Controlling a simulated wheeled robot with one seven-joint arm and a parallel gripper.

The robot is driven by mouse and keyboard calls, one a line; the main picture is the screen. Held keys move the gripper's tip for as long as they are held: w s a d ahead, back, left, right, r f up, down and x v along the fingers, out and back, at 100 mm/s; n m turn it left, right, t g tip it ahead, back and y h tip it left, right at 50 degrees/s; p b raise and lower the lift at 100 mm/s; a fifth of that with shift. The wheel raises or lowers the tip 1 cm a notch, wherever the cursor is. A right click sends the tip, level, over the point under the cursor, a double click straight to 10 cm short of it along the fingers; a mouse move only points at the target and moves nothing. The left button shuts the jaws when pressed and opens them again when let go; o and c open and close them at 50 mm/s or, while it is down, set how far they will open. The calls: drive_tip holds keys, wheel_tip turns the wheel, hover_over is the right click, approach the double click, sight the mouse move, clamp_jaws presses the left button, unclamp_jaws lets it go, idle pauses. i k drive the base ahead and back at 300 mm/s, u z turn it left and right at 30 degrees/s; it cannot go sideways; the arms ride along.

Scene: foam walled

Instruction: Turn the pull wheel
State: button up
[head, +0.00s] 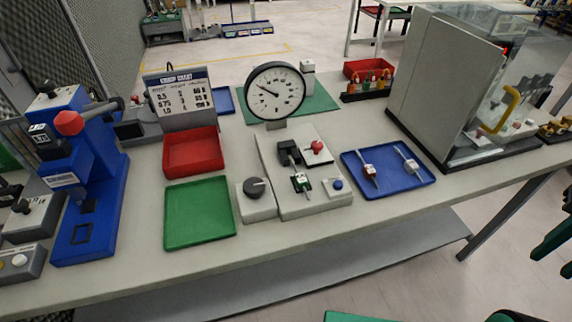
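The pull wheel appears to be the dark round knob (255,187) with a light pointer mark. It sits on a small pale block at the left of a pale tester base (298,203), behind the table's front edge. A large round dial gauge (274,92) stands behind the base. The base carries a dark clamp (288,152), a red knob (317,147), a blue button (338,184) and a small green-and-white part (300,182). Dark green shapes (550,238) at the right edge may be my gripper, cut off by the frame and well away from the wheel. Nothing touches the wheel.
A green tray (199,213) and a red bin (193,152) lie left of the wheel. A blue press (88,185) stands farther left. A blue tray (389,167) with two small parts lies right, beside a clear-fronted cabinet (440,85).

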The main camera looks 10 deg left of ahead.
sight(253, 187)
drive_tip(key=z, duration=0.1)
drive_tip(key=k, duration=1.15)
drive_tip(key=u, duration=0.55)
drive_tip(key=i, duration=1)
drive_tip(key=z, duration=0.1)
